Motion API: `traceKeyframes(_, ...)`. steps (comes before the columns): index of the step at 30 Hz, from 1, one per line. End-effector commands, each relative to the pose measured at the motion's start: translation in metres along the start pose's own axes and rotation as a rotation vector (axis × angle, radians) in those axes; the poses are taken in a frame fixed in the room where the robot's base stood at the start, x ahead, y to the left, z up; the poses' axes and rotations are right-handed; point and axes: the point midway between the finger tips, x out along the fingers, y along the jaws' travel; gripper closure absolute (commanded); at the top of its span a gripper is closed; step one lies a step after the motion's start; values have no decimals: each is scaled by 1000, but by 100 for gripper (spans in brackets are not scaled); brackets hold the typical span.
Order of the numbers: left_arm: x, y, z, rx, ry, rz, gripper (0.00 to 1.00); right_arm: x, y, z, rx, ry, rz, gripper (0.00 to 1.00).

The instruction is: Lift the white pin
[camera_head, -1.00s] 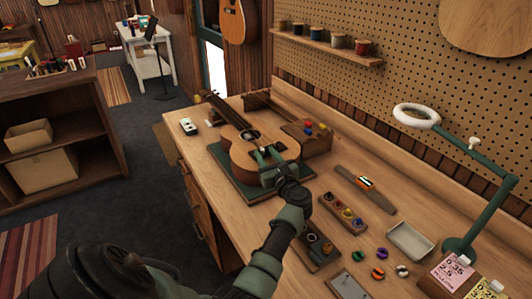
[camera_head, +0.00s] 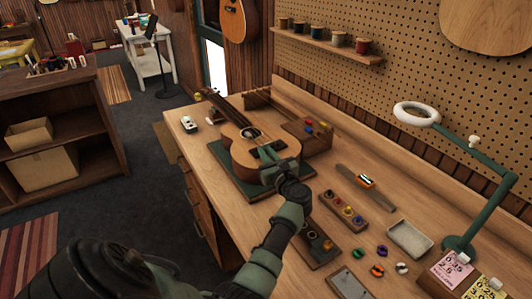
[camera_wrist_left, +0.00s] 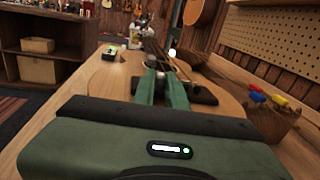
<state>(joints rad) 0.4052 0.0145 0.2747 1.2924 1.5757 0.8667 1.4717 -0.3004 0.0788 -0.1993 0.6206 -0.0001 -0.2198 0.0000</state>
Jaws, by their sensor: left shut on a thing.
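The ukulele (camera_head: 240,158) lies on its back on a dark green mat (camera_head: 222,160) on the workbench. The white pin itself is too small and too covered by the fingers to make out clearly. My right gripper is not in view.
A wooden block with red, blue and yellow pegs (camera_head: 308,128) stands close right of the ukulele. A small white device (camera_head: 189,123) sits at left. A peg strip (camera_head: 344,208), a grey tray (camera_head: 410,238) and a green lamp (camera_head: 480,200) occupy the right side.

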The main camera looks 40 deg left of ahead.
Motion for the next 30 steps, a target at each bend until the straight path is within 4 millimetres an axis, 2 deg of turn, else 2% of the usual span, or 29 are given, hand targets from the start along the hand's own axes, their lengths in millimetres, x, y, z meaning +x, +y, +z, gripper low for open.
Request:
traceKeyframes(26,0,0,0,-1,1,-1,100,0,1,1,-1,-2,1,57)
traceKeyframes(30,0,-1,7,-6,1,-1,100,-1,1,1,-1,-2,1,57)
